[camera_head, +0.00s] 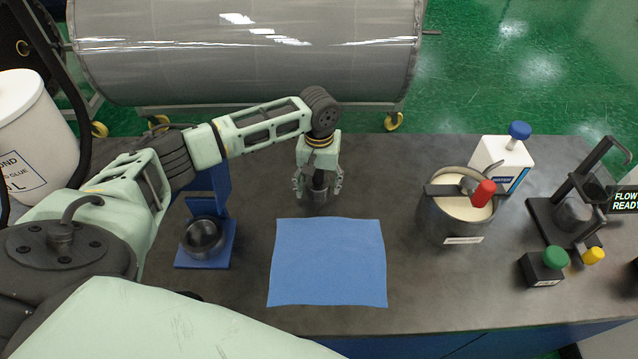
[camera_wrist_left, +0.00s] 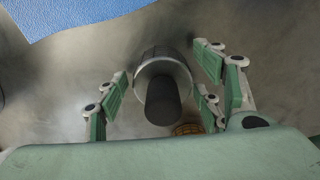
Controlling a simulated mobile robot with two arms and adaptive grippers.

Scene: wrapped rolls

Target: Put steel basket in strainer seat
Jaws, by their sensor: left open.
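A small grey steel cylinder with a dark round handle on top, likely the steel basket (camera_wrist_left: 178,70), stands on the worktop behind the blue mat; it also shows in the head view (camera_head: 318,195). My left gripper (camera_head: 318,187) points down over it, open. In the left wrist view its fingers (camera_wrist_left: 172,85) stand on both sides of the cylinder, with gaps visible. A dark stand with an upright frame and a clear cup, perhaps the strainer seat (camera_head: 575,215), is at the right beside a "FLOW READY" sign. My right gripper is not in view.
The blue mat (camera_head: 328,262) lies flat and empty. A blue stand with a round steel cup (camera_head: 203,238) is left. A pot of pale material (camera_head: 462,225), a white bottle (camera_head: 502,163), a green-knobbed box (camera_head: 545,268) and a yellow knob (camera_head: 593,256) are right.

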